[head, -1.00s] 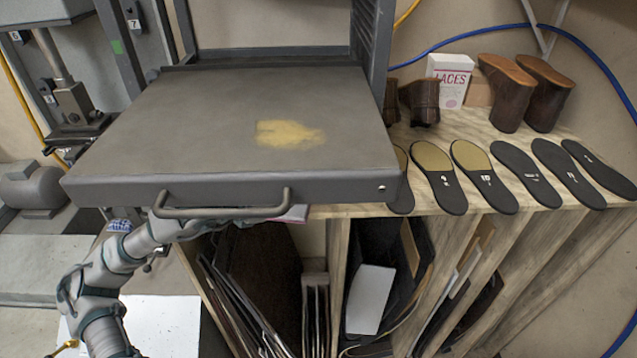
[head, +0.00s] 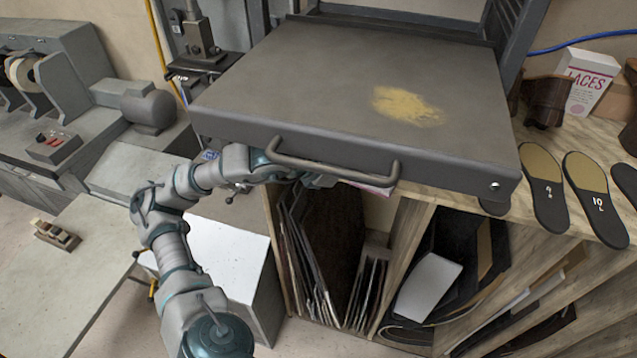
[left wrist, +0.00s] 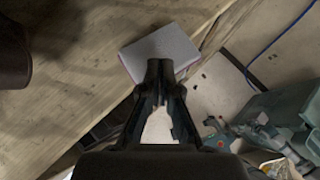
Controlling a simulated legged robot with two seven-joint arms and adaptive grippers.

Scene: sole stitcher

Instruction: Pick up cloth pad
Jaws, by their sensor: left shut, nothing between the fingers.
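A flat pale grey pad with a pink edge, which looks like the cloth pad (left wrist: 162,46), lies on the wooden surface near its edge in the left wrist view. In the head view only a pink and white sliver (head: 374,189) shows below the grey tray's front edge; the rest is hidden. My left gripper (left wrist: 160,68) is shut and empty, its fingertips overlapping the pad's near side in the wrist view. I cannot tell if they touch it. In the head view the left gripper (head: 320,181) is partly hidden under the tray. My right gripper is not in view.
The grey tray (head: 330,90) with its handle (head: 335,168) overhangs my left gripper. Below is a wooden rack (head: 405,230) of upright sheets. A dark object (left wrist: 14,55) is at the wrist view's left.

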